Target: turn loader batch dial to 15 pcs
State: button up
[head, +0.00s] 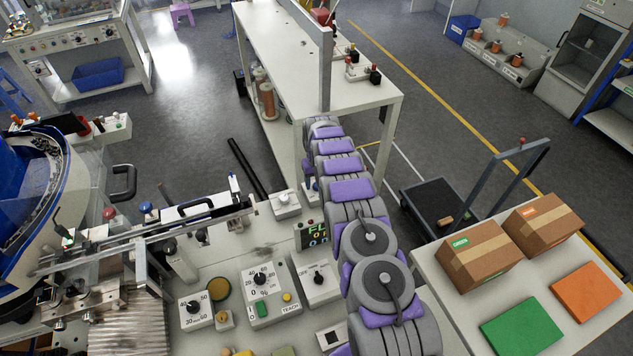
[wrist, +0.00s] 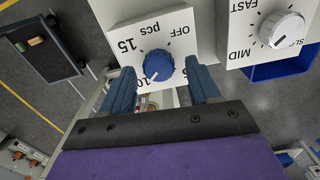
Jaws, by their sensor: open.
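The batch dial is a blue round knob (wrist: 158,66) on a white panel (wrist: 181,22) in the wrist view. The panel reads OFF, pcs, 15 and 10 around the knob, with part of a 5 showing by the right finger. A pale mark shows at the knob's lower edge near the 10; I cannot tell the exact setting. My gripper (wrist: 163,87) is open, with one dark blue finger at each lower side of the knob and a gap between them. I cannot tell whether either finger touches it. I cannot make out the dial or gripper in the head view.
A second panel with a white FAST knob (wrist: 282,29) is to the right in the wrist view. In the head view, my arm reaches past a white table (head: 370,95) with a grey post (head: 326,70). Boxes (head: 478,255) stand on a right-hand table.

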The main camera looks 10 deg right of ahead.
notch_tip(320, 180, up, 17)
jog(key=shift+p, duration=0.45)
jog(key=shift+f, duration=0.1)
